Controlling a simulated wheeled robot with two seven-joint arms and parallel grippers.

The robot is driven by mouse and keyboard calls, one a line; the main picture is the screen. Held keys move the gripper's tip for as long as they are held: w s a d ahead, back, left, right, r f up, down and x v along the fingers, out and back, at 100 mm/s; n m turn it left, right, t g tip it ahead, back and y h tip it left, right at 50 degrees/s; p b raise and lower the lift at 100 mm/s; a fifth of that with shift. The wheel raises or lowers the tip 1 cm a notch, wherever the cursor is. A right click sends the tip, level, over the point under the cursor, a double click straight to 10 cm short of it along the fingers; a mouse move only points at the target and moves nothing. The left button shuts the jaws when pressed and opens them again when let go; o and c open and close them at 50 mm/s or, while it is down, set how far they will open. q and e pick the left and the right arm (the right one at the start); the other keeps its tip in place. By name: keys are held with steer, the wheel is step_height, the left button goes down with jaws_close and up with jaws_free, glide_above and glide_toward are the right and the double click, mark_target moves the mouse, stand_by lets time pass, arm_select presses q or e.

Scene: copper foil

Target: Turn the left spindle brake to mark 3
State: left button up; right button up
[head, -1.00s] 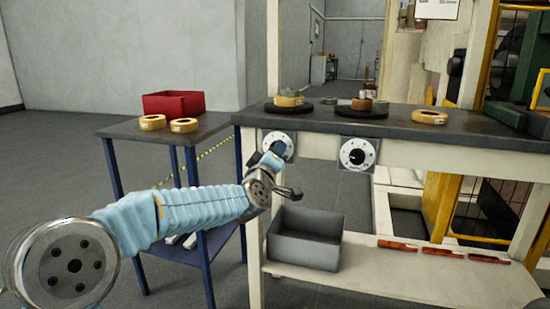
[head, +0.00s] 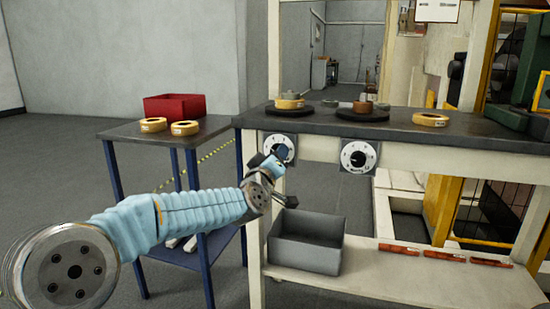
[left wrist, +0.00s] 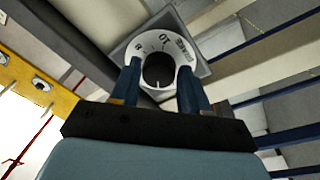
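The left spindle brake is a white round dial (head: 287,140) on the front edge of the bench, partly covered by my left gripper (head: 280,153) in the head view. In the left wrist view the dial (left wrist: 180,44) has a black round knob (left wrist: 158,70) with a white pointer line at its lower side. Printed numbers show, among them 10 and 8; mark 3 cannot be made out. My left gripper's two blue fingers (left wrist: 159,78) stand on either side of the knob, very close to it. Whether they press on it cannot be told. My right gripper is out of view.
A second dial (head: 359,157) is to the right. Yellow rings, one on a dark disc (head: 290,111), and small pots are on the bench top (head: 470,132). A grey bin (head: 305,252) stands on the lower shelf. A side table (head: 160,132) with a red box (head: 174,105) is left.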

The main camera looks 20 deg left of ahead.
arm_select(q)
steer(key=o, duration=0.3)
steer(key=s+f+b, duration=0.1)
steer(key=s, duration=1.2)
steer(key=shift+s+f, duration=0.35)
steer(key=shift+a, duration=0.1)
